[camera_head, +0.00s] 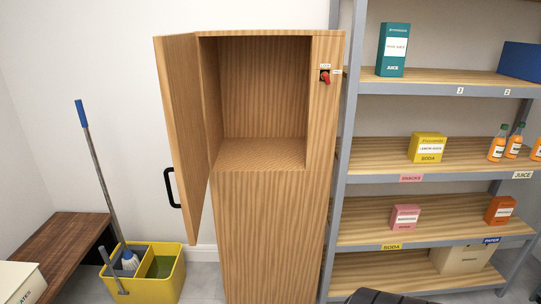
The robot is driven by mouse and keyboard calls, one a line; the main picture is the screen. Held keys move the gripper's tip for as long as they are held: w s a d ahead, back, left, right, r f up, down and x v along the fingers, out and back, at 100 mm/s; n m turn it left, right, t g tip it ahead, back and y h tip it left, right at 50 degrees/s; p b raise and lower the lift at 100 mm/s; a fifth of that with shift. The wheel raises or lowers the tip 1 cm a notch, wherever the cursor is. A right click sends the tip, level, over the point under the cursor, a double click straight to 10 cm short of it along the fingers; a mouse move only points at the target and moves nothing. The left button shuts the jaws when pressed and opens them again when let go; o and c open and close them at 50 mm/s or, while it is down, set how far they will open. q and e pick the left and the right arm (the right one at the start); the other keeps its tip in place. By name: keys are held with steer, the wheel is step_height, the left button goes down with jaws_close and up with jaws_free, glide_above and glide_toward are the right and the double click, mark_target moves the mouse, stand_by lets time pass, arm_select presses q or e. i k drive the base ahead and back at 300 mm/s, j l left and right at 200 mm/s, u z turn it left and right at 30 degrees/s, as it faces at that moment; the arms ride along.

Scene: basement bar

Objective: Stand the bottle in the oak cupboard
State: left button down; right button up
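The oak cupboard (265,240) stands in the middle of the view. Its door (181,140) is swung open to the left and has a black handle (171,188). The upper compartment (262,153) is open and empty. Orange bottles (497,145) with green caps stand upright on the shelf at the far right; I cannot tell which one the task means.
A grey-framed shelf rack (415,181) with several boxes stands right of the cupboard. A red lever or switch (325,77) sits on the cupboard's right front panel. A yellow mop bucket (155,284) and dark wooden bench (62,245) stand at the left. A dark object shows at the bottom edge.

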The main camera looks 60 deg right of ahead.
mark_target(259, 154)
steer(key=k+z, duration=0.1)
steer(key=z, duration=0.95)
steer(key=i+l+z, duration=0.2)
steer(key=l, duration=0.15)
steer(key=l+z, duration=0.25)
steer(key=l, duration=0.15)
steer(key=i+l+z, duration=0.2)
steer(key=i+l, duration=0.05)
steer(key=l, duration=0.05)
